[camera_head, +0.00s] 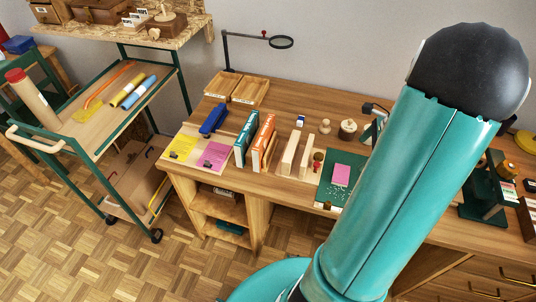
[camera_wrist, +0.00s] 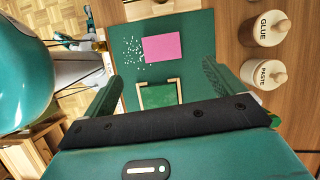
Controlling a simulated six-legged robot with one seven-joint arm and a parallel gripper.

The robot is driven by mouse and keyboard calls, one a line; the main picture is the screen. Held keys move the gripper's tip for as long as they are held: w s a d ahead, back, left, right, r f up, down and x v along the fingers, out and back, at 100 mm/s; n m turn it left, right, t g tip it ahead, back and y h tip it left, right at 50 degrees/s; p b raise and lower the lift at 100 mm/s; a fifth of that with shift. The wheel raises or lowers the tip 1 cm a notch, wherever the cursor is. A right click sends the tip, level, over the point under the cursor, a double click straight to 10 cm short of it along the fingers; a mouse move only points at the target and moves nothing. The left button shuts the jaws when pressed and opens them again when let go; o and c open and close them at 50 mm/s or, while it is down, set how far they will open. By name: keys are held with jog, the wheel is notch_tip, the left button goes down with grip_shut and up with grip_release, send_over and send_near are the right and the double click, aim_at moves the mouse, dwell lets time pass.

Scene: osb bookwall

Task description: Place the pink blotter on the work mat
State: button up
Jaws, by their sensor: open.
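The pink blotter (camera_head: 341,175) is a flat pink rectangle that appears to lie on the green work mat (camera_head: 327,194), towards one side of it. In the wrist view the blotter (camera_wrist: 162,47) lies flat with mat (camera_wrist: 195,30) around it, beside white specks. My gripper (camera_wrist: 163,70) is open above the mat, its two green fingers wide apart and nothing held between them. The blotter shows beyond and between the fingertips, apart from them. A small wooden frame (camera_wrist: 142,95) on the mat shows between the fingers. In the head view my arm hides my gripper and part of the mat.
Glue (camera_wrist: 265,28) and paste (camera_wrist: 263,74) pots stand beside the mat. Pale upright boards (camera_head: 288,155) and an orange book (camera_head: 263,144) stand left of it. A yellow sheet (camera_head: 183,146) and pink sheet (camera_head: 215,157) lie further left. A green trolley (camera_head: 108,140) stands at left.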

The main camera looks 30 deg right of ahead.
jog(key=w+a+r+n+h, duration=0.1)
jog(key=w+a+r+n, duration=0.4)
jog(key=a, duration=0.4)
jog(key=w+a+r+n+h, duration=0.1)
jog(key=w+a+r+n, duration=0.1)
jog(key=a+r+n, duration=0.65)
jog(key=s+a+r+n+t, duration=0.1)
jog(key=s+a+r+n, duration=0.1)
jog(key=a+n, duration=0.4)
jog(key=s+a+r+n+t, duration=0.1)
jog(key=s+a+r+n, duration=0.2)
jog(key=a+n, duration=0.4)
jog(key=s+a, duration=0.1)
jog(key=a, duration=0.7)
jog(key=shift+s+r+h, duration=0.2)
jog(key=shift+s+h, duration=0.15)
jog(key=shift+h, duration=0.05)
jog(key=shift+n, duration=0.25)
